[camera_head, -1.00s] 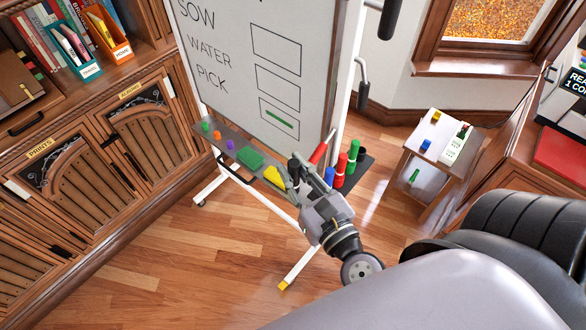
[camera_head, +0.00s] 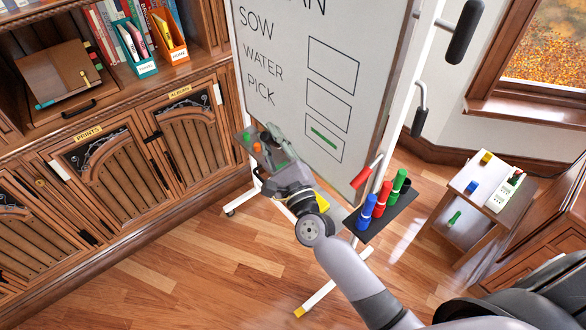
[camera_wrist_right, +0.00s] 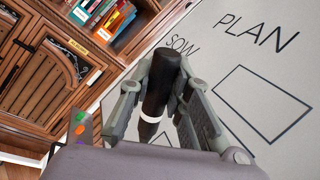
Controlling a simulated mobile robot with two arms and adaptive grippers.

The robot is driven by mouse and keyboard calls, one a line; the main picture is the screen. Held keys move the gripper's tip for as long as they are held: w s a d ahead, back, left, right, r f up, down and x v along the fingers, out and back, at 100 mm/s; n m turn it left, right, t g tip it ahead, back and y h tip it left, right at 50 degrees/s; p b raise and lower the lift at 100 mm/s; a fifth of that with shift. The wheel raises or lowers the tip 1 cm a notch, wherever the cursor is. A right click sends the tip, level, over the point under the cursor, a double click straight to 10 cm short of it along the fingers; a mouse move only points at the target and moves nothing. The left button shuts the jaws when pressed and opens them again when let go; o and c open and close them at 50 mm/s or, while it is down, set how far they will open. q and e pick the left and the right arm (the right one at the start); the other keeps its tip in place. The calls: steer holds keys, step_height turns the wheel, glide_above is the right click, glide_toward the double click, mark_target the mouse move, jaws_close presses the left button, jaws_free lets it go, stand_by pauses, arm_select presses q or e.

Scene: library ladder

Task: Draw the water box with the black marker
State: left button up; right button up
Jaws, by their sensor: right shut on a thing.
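The black marker (camera_wrist_right: 160,90) is upright between the two fingers of my right gripper (camera_wrist_right: 165,82), which is shut on it. In the head view my right gripper (camera_head: 268,140) is beside the lower left of the whiteboard (camera_head: 290,100), over the left part of its tray; the marker is hard to make out there. The board reads SOW, WATER and PICK, with a column of outlined boxes. The water box (camera_head: 328,106) is the middle one and is empty. The box below it holds a green stroke (camera_head: 324,137). My left gripper is out of view.
Blue (camera_head: 367,212), red (camera_head: 382,199) and green (camera_head: 398,186) markers stand in the holder (camera_head: 378,222) at the tray's right. A bookcase (camera_head: 110,150) is on the left, a small side table (camera_head: 475,200) on the right.

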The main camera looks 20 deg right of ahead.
steer(key=w+d+r+n+b, duration=0.1)
steer(key=w+d, duration=0.2)
steer(key=w, duration=0.3)
steer(key=w+d+r+n+t+b, duration=0.1)
steer(key=w+d+r+n+b, duration=0.1)
steer(key=w+d, duration=0.2)
steer(key=shift+w, duration=1.1)
steer(key=shift+w+d+b, duration=0.25)
steer(key=shift+d+b, duration=0.3)
steer(key=shift+d, duration=0.2)
steer(key=shift+s+d+p, duration=0.9)
steer(key=shift+s+d, duration=1.15)
steer(key=shift+s, duration=3.7)
steer(key=w+a+b, duration=0.3)
steer(key=w+a, duration=0.1)
steer(key=w, duration=0.7)
steer(key=shift+w, duration=0.3)
